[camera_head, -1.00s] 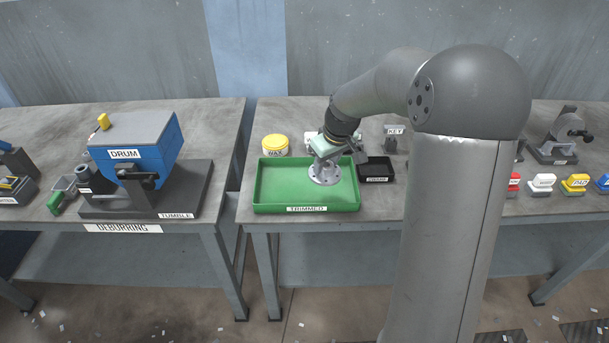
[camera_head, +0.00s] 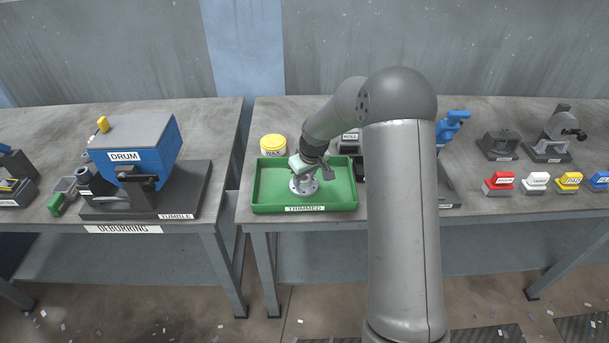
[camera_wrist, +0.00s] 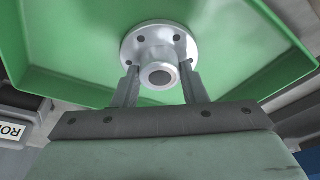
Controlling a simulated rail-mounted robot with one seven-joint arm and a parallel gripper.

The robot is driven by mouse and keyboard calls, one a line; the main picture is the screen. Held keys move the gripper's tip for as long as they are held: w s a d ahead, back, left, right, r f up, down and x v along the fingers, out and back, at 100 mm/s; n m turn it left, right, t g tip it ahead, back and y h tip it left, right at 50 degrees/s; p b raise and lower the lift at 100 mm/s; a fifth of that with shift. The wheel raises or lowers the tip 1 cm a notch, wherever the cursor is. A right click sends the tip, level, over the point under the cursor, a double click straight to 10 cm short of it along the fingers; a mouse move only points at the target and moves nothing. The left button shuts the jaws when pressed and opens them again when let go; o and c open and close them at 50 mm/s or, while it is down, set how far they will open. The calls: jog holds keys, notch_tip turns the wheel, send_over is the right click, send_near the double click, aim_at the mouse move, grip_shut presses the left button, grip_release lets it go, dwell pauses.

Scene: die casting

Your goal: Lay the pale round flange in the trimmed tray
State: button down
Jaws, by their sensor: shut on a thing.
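The pale round flange (camera_head: 304,187) is a light metal disc with bolt holes and a raised hub. It is upright, over the middle of the green trimmed tray (camera_head: 262,207). My gripper (camera_head: 301,170) is shut on the flange's hub from above. In the wrist view the two fingers grip the hub of the flange (camera_wrist: 150,43), and the green tray (camera_wrist: 60,45) fills the space behind it. Whether the disc touches the tray floor or hangs just above it, I cannot tell. No other part shows in the tray.
A yellow-lidded wax tin (camera_head: 273,146) stands just behind the tray. My arm hides part of the bench to the right. Several coloured stamps (camera_head: 535,182) stand further right. The blue drum (camera_head: 135,150) is on the separate left bench.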

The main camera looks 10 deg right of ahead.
aim_at(310, 191)
jog(key=shift+r, duration=0.1)
jog(key=c, duration=0.9)
grip_release()
jog(key=shift+f, duration=0.2)
jog(key=shift+o, duration=0.2)
jog(key=shift+r, duration=0.1)
jog(key=b+v, duration=0.1)
jog(key=v, duration=1.1)
jog(key=s+a+r+m+g+h, duration=0.1)
jog(key=s+m, duration=0.3)
jog(key=s, duration=3.1)
jog(key=shift+a+r+m+g, duration=0.3)
jog(key=shift+a+r+g, duration=0.15)
jog(key=shift+g, duration=0.25)
